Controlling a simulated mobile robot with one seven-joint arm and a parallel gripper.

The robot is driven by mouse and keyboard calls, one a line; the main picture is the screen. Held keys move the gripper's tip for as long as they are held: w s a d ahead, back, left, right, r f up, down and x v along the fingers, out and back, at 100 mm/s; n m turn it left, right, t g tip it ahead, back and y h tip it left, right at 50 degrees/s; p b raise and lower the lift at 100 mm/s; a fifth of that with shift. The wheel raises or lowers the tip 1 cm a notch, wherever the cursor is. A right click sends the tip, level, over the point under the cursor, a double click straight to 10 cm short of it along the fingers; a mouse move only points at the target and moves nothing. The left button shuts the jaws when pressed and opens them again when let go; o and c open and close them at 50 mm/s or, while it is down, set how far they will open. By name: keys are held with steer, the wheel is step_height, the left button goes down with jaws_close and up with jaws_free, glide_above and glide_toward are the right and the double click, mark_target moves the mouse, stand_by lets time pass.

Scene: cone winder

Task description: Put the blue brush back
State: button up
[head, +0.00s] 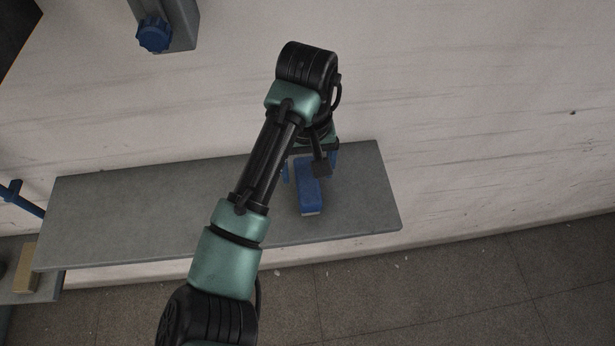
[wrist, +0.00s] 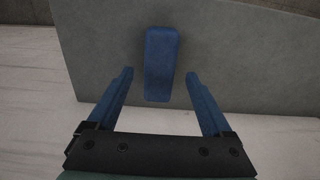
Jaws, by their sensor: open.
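The blue brush (head: 308,188) lies on a grey shelf (head: 130,210), towards the shelf's right end. It has a pale strip along its lower front edge in the head view. In the wrist view the brush (wrist: 161,62) lies lengthwise, its near end between and just beyond the fingertips. My gripper (head: 312,168) is over the shelf at the brush, with a blue finger on each side. In the wrist view my gripper (wrist: 162,75) is open and empty, with space between each finger and the brush. My arm hides part of the shelf in the head view.
A blue knob (head: 154,34) on a grey bracket is on the pale wall at upper left. A blue bar (head: 22,197) and a tan block (head: 27,268) are at the far left. The shelf's left part looks bare. Dark tiled floor lies below.

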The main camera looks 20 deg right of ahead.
mark_target(308, 180)
step_height(308, 180, up, 9)
steer(key=shift+f+p, duration=0.2)
steer(key=shift+p, duration=0.15)
